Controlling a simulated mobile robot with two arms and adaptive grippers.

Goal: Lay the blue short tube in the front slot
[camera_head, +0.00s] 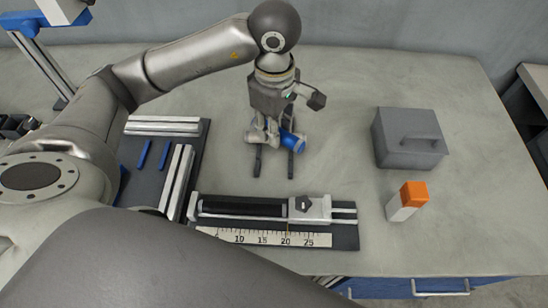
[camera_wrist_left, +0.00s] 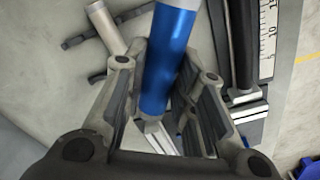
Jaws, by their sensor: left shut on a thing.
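The blue short tube (camera_head: 292,141) is held by my left gripper (camera_head: 274,138) over the middle of the table. In the left wrist view the blue tube (camera_wrist_left: 168,62) lies between the two fingers (camera_wrist_left: 160,105), with a pale end at the top. Two dark parallel bars (camera_head: 257,162) on the table show just in front of the gripper; they look like a rack, but the slots are hidden or too small to tell. In the wrist view a pale tube (camera_wrist_left: 104,26) lies beside these bars. I cannot tell the blue tube's height above them. My right gripper is not seen.
A ruler fixture (camera_head: 265,237) with a slider lies at the front. A dark board with silver rails (camera_head: 178,180) and blue strips is to its left. A grey box (camera_head: 408,140) and an orange-and-white block (camera_head: 406,203) stand on the right. The table between is clear.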

